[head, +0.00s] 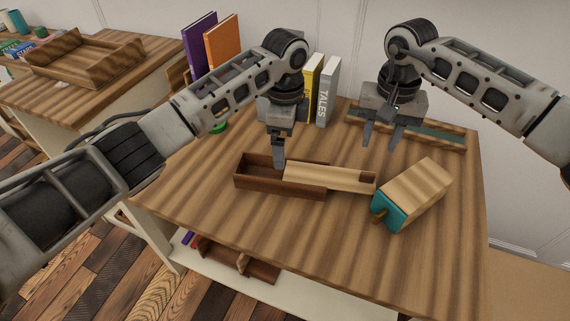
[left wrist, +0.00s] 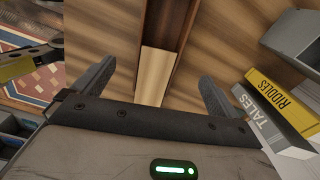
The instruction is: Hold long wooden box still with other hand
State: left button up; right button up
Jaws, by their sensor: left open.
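The long wooden box (head: 280,188) is dark brown and lies on the table. Its pale sliding lid (head: 325,177) is partly drawn out past the right end, leaving the left part uncovered. My left gripper (head: 279,160) points down over the box, seen edge-on. In the left wrist view the box (left wrist: 178,50) and lid (left wrist: 154,75) lie between my left gripper's spread fingers (left wrist: 157,85). I cannot tell whether a finger touches the box. My right gripper (head: 381,140) hangs with its fingers apart and empty, above and behind the lid's right end.
A pale wooden block with a teal end (head: 392,212) lies right of the lid. A long tray (head: 425,134) is at the back right. Yellow and grey books (head: 328,92) stand behind my left gripper. The table's front is clear.

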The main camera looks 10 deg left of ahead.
aim_at(285, 172)
pick_arm(q)
notch_tip(285, 172, down, 11)
jog(key=shift+f, duration=0.1)
dwell(0.3)
jog(key=c, duration=1.2)
